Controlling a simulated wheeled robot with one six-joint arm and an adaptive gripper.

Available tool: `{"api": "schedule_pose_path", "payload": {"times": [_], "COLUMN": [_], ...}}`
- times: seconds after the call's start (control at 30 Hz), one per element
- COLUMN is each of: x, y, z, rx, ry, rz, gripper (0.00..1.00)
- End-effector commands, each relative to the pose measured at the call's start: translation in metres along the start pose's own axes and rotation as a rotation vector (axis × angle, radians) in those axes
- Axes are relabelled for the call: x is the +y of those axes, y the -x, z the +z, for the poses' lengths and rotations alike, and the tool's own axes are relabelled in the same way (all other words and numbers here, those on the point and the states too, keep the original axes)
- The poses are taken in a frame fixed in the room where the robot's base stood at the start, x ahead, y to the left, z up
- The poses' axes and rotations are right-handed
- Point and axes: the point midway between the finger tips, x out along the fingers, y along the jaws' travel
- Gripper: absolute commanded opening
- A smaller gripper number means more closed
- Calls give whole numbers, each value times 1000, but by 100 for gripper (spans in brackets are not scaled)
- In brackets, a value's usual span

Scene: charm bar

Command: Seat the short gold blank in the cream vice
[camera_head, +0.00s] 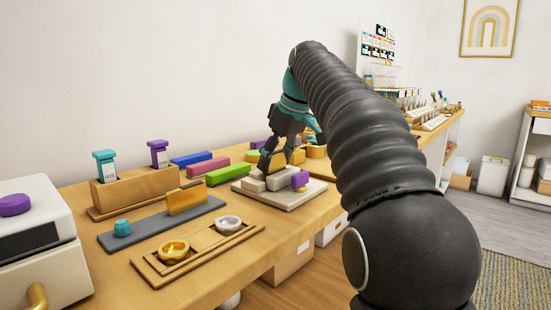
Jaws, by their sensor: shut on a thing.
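The cream vice (254,184), with pale jaw blocks and a purple knob (299,179) at its right, sits on a light base plate on the wooden bench. My gripper (277,160) is directly over the vice with its dark fingers pointing down. It is shut on a gold blank (280,160), which shows between and beside the fingers at the jaw tops. Whether the blank touches the jaws cannot be told. Another gold piece (186,199) stands upright on the grey mat (144,233), to the left.
Blue, pink and green bars (229,174) lie behind and left of the vice. A wooden block (136,188) holds teal and purple-topped tools. A wooden tray (212,240) with gold and silver dishes is in front. A white machine (40,245) stands at far left.

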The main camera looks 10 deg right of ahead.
Motion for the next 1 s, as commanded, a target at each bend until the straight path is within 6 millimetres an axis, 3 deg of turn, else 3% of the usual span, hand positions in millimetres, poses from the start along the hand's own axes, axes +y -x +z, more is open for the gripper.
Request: {"api": "schedule_pose_path", "payload": {"times": [0.37,0.4,0.5,0.83,1.0], "x": [0,0,0,0,1], "y": [-8,-8,-8,-7,5], "z": [3,3,3,3,2], "rx": [1,1,0,0,2], "ry": [0,0,0,0,0], "rz": [1,1,0,0,1], "gripper": [19,69,93,93,93]}}
